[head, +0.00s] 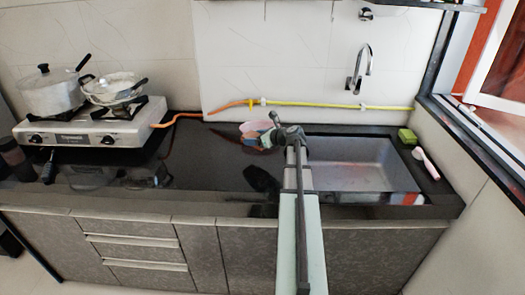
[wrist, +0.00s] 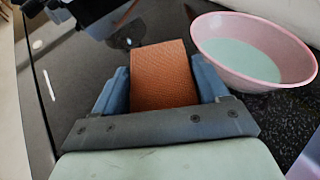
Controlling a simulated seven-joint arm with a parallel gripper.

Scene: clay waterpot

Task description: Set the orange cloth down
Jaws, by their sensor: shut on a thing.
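The orange cloth (wrist: 163,75) is a small textured block shape between the two blue fingers of my gripper (wrist: 162,84) in the wrist view. The fingers are shut on its sides. In the head view my gripper (head: 274,135) is over the black counter, just left of the sink, and mostly hides the cloth. Whether the cloth touches the counter I cannot tell.
A pink bowl (wrist: 255,48) with a pale green inside stands right of the cloth in the wrist view. The sink (head: 350,170) is to the right. A gas stove (head: 90,127) with pots is at left. The counter between stove and gripper (head: 205,165) looks mostly clear.

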